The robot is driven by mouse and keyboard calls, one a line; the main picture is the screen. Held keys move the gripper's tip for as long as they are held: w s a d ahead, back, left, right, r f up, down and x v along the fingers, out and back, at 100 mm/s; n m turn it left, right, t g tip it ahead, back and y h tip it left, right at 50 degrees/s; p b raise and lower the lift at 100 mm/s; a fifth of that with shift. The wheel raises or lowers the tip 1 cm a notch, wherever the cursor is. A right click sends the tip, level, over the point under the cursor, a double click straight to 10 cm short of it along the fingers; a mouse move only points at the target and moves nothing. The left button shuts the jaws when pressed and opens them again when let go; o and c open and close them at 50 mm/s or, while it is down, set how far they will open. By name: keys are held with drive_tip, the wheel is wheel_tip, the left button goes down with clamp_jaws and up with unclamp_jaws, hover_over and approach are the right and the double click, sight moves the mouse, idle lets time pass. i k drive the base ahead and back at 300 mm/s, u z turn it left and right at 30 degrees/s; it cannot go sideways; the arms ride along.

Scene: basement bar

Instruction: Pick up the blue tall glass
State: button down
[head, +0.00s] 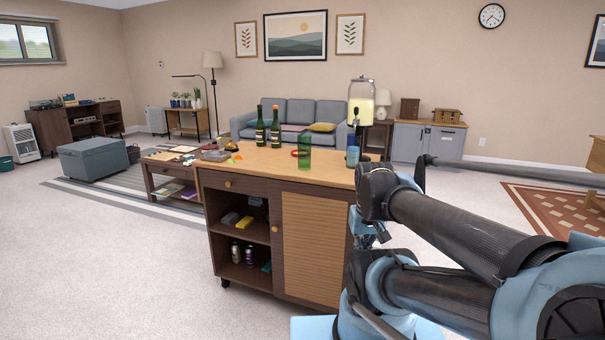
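A blue glass (352,156) stands upright near the right end of the bar cabinet's wooden top (275,165), just in front of the drink dispenser. It looks small from here, and my arm stands close to its lower right side in the picture. A taller green glass (304,152) stands to its left on the same top. My dark, blue-jointed arm fills the lower right. I cannot make out the fingers of my gripper, and nothing held shows.
Two dark bottles (268,127) stand left of the green glass. The dispenser (361,104) holds pale yellow liquid. Small items and a low table (160,178) lie to the left. The cabinet's open shelves (243,232) hold cans and boxes. Carpet at front left is clear.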

sight(354, 142)
drive_tip(key=u, duration=1.3)
drive_tip(key=k, duration=0.7)
drive_tip(key=z, duration=0.45)
drive_tip(key=i, duration=1)
drive_tip(key=u, duration=0.05)
